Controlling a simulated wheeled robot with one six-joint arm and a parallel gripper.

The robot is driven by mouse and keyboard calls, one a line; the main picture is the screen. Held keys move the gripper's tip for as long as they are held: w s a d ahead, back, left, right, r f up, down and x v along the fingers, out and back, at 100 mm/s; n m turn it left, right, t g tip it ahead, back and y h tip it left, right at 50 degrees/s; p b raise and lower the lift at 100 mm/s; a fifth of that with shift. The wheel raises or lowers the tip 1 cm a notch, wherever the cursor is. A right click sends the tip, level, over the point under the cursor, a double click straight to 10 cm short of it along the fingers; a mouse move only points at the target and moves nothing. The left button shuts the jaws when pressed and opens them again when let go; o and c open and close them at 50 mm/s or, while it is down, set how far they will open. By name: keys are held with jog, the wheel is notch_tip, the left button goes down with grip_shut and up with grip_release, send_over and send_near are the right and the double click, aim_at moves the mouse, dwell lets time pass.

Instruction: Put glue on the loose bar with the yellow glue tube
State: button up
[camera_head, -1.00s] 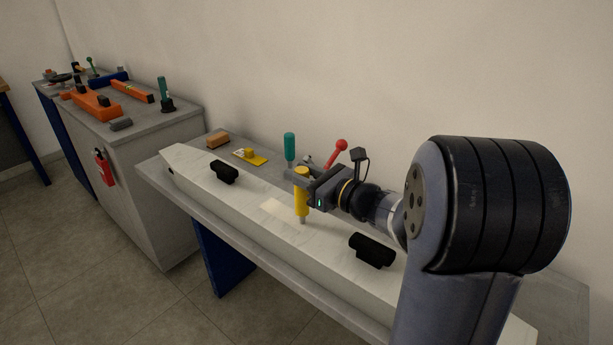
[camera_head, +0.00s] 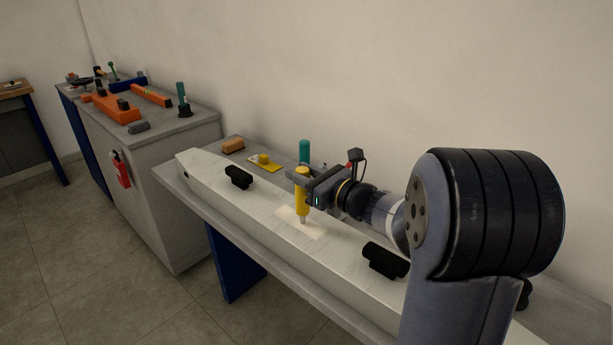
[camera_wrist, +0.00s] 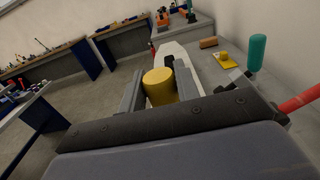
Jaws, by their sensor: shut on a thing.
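My gripper (camera_head: 303,178) is shut on the yellow glue tube (camera_head: 302,200) and holds it upright, nozzle down. The nozzle tip is over a pale, shiny patch (camera_head: 312,230) on the top of the long white bar (camera_head: 270,208). I cannot tell whether the tip touches the bar. Two black handles, a far one (camera_head: 239,177) and a near one (camera_head: 385,260), stand on the bar. In the wrist view the tube's yellow end (camera_wrist: 159,86) shows between the two fingers. The bar's far end (camera_wrist: 172,50) shows beyond it.
The bar lies on a grey bench (camera_head: 180,185) along the wall. Behind it are a brown block (camera_head: 233,145), a yellow item (camera_head: 264,162) and a teal-handled tool (camera_head: 305,152). A red handle (camera_wrist: 300,100) shows at the wrist view's right. A grey cabinet (camera_head: 150,165) holds orange tools.

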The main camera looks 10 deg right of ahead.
jog(key=b+x, duration=0.1)
jog(key=x, duration=0.9)
dwell(1.4)
jog(key=shift+s+d+b, duration=0.1)
jog(key=shift+b, duration=0.2)
